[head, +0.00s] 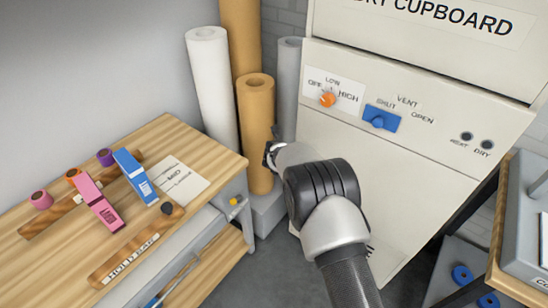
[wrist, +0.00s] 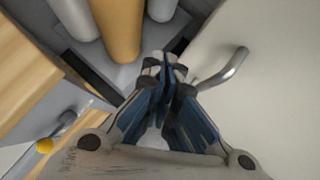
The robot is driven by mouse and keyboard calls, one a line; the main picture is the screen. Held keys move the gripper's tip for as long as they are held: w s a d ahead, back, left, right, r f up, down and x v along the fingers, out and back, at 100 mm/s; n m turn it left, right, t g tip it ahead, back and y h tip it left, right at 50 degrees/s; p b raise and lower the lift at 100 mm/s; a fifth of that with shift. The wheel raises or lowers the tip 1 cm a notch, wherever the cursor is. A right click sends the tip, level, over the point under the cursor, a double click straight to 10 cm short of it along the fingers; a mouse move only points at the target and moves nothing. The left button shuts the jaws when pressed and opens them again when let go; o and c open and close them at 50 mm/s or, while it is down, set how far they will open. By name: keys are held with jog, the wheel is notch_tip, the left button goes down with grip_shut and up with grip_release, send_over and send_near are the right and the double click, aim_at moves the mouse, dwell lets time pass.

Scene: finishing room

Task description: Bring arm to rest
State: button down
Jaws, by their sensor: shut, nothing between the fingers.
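My gripper (wrist: 165,72) is shut and empty in the wrist view, its blue-lined fingers meeting at the tips. It hangs in front of the pale cupboard front, and a curved metal handle (wrist: 225,68) shows just right of the fingertips. I cannot tell whether they touch. In the head view my arm reaches up from the bottom, between the workbench and the cupboard (head: 375,175). The gripper there is mostly hidden behind my wrist, with only a dark part showing near the rolls.
A wooden bench (head: 75,185) at left holds a pink box (head: 98,202), a blue box (head: 135,176) and a card (head: 178,182). Tall rolls, including a tan one (head: 256,130), stand behind the gripper. The cupboard has an orange knob (head: 327,99) and a blue vent switch (head: 381,118).

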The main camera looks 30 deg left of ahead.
jog(key=s+r, duration=0.4)
jog(key=shift+r, duration=0.15)
jog(key=d+r+n+y, duration=0.2)
jog(key=d+r+n, duration=0.4)
jog(key=r, duration=0.7)
jog(key=d+r+n+y, duration=0.1)
jog(key=d+r+n, duration=0.55)
jog(key=r, duration=0.55)
jog(key=s+d+r+n+g+h, duration=0.1)
jog(key=s+d+r+n, duration=0.2)
jog(key=s+d+n, duration=0.5)
jog(key=s+d+r+n+g, duration=0.1)
jog(key=s+d+r+n, duration=0.3)
jog(key=s+d, duration=0.65)
jog(key=s+d+f+n+g+h, duration=0.1)
jog(key=s+d+f+n+h, duration=0.1)
jog(key=s+d, duration=0.6)
jog(key=s+d+f+n+h, duration=0.3)
jog(key=s+d+f+n, duration=0.1)
jog(key=s+d, duration=0.5)
jog(key=shift+s+f+n+g, duration=0.15)
jog(key=shift+s+n+g, duration=0.25)
jog(key=shift+s+n, duration=0.2)
